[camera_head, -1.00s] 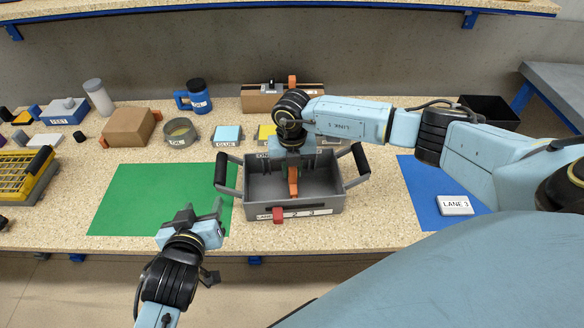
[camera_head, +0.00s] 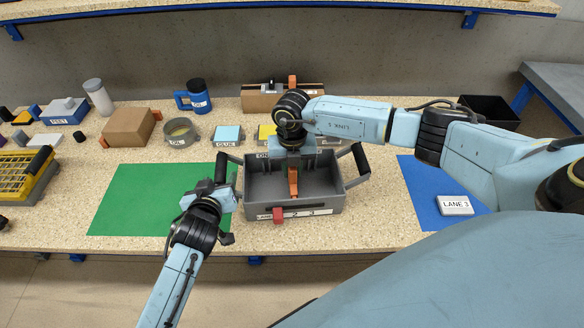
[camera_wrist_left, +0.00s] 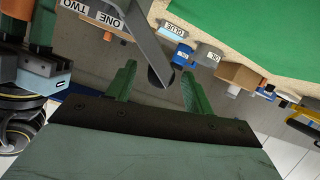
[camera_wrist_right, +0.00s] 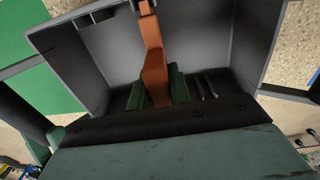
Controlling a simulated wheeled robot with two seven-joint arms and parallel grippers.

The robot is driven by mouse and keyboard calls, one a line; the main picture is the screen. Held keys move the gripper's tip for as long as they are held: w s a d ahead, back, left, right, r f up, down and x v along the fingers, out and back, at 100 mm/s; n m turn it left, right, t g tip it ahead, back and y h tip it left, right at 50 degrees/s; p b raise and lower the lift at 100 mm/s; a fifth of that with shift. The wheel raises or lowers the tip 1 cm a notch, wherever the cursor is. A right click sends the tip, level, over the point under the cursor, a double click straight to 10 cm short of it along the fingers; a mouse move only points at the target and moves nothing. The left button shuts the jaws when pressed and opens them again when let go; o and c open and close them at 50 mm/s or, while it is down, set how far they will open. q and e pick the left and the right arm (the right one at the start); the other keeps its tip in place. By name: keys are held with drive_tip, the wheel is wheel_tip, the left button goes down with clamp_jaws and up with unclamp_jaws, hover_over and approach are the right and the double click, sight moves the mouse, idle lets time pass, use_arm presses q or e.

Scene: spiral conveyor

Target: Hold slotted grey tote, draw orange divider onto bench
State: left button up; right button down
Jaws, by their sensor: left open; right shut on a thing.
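The grey tote (camera_head: 262,208) stands on the bench, with black-gripped handles raised at its left and right sides and slots along its walls. The orange divider (camera_head: 293,182) is upright inside the tote; it also shows in the right wrist view (camera_wrist_right: 154,60). My right gripper (camera_wrist_right: 158,88) is shut on the divider, reaching down from above the tote. My left gripper (camera_head: 222,182) is open at the tote's left handle. In the left wrist view, the handle (camera_wrist_left: 148,45) passes between the open fingers (camera_wrist_left: 160,80); contact is unclear.
A green mat (camera_head: 135,200) lies left of the tote.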

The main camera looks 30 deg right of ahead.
use_arm(q)
drive_tip(key=shift+w+d+f, duration=0.2)
drive_tip(key=shift+w+d, duration=0.1)
drive_tip(key=shift+w, duration=0.2)
clamp_jaws()
idle(0.8)
unclamp_jaws()
drive_tip(key=shift+s+a, duration=0.1)
drive_tip(key=shift+v, duration=0.85)
drive_tip(key=shift+x, duration=0.95)
